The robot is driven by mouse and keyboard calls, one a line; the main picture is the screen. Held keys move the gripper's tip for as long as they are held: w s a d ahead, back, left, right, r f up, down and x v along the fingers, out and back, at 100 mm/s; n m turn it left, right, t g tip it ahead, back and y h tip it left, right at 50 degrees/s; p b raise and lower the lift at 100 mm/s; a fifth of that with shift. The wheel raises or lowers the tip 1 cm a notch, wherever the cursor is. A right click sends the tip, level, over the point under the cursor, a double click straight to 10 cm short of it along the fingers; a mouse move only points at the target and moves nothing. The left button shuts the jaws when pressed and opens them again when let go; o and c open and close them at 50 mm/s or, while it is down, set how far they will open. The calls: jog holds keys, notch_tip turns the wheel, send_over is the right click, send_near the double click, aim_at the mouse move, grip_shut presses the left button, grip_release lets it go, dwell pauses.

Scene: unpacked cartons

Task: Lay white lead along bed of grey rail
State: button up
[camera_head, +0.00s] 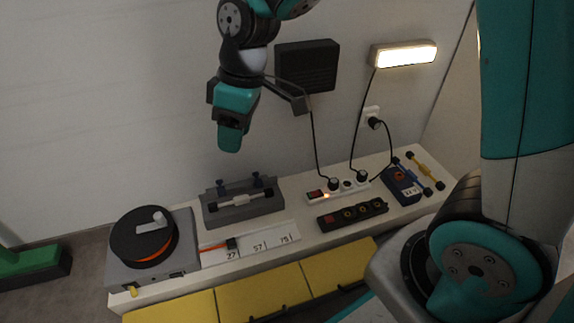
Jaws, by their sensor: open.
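The grey rail (216,211) is a block with two black-knobbed clamps at its back, standing on the white bench top. The white lead (239,202) is a short white bar with dark ends. It appears to lie lengthwise along the rail, in front of the clamps; I cannot tell how deep it sits. My gripper (230,136) hangs above and behind the rail, pointing down, well clear of it. It is open, and I see nothing held in it.
A reel (144,238) with orange cord stands at the left. A marked white strip (265,243) lies in front of the rail. Power strips (352,214), a blue device (402,188) and blue and yellow leads (426,171) are at the right. A lit lamp (404,55) is on the wall.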

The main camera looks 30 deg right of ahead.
jog(key=s+r+m, duration=0.1)
jog(key=s+r, duration=0.2)
jog(key=s, duration=0.6)
jog(key=s+r+m+y, duration=0.1)
jog(key=s+r+m, duration=0.1)
jog(key=s, duration=0.6)
jog(key=shift+s+r, duration=0.35)
jog(key=shift+r, duration=0.05)
